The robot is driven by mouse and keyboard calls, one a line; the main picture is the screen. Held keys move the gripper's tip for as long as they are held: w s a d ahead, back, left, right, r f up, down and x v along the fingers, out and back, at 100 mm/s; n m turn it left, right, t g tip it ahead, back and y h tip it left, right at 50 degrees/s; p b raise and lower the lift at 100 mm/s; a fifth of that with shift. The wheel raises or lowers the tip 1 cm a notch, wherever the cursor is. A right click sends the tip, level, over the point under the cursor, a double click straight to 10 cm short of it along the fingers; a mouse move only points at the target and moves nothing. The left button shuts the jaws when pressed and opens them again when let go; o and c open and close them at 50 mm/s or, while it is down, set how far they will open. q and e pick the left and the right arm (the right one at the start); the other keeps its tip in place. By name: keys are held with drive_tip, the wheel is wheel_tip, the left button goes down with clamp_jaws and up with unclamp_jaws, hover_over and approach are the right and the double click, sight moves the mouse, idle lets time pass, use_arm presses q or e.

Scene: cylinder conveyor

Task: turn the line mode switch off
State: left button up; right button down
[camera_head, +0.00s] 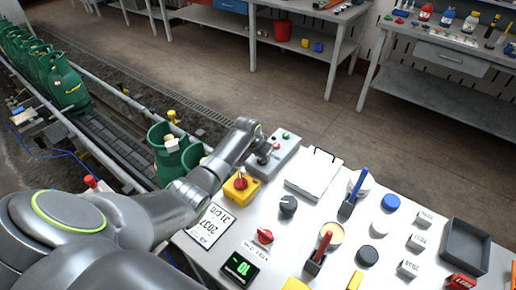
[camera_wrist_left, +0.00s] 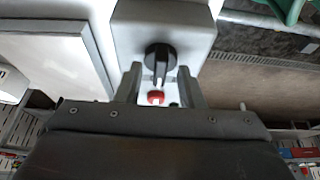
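A grey control box (camera_head: 282,152) stands at the table's back left corner, with a red and a green button on top. In the left wrist view the box (camera_wrist_left: 190,20) carries a black rotary switch (camera_wrist_left: 160,56), its handle pointing towards a red button (camera_wrist_left: 156,98). I cannot read a label on it. My left gripper (camera_head: 262,158) is over this box and mostly hides the switch in the head view. In the wrist view the left gripper (camera_wrist_left: 160,72) is open, fingers on either side of the switch handle; contact cannot be told. My right gripper is not in view.
A yellow box with a red knob (camera_head: 240,184) and a grey-black knob (camera_head: 288,205) stand close by. A clipboard (camera_head: 315,174) lies right of the control box. Green gas cylinders (camera_head: 68,85) stand on the conveyor at left.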

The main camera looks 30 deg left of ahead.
use_arm(q)
drive_tip(key=shift+s+r, duration=0.25)
drive_tip(key=shift+r, duration=0.45)
drive_tip(key=b+v, duration=0.1)
drive_tip(key=v, duration=1.4)
drive_tip(key=shift+s+r, duration=0.25)
drive_tip(key=shift+r, duration=0.1)
drive_tip(key=shift+s+f, duration=0.1)
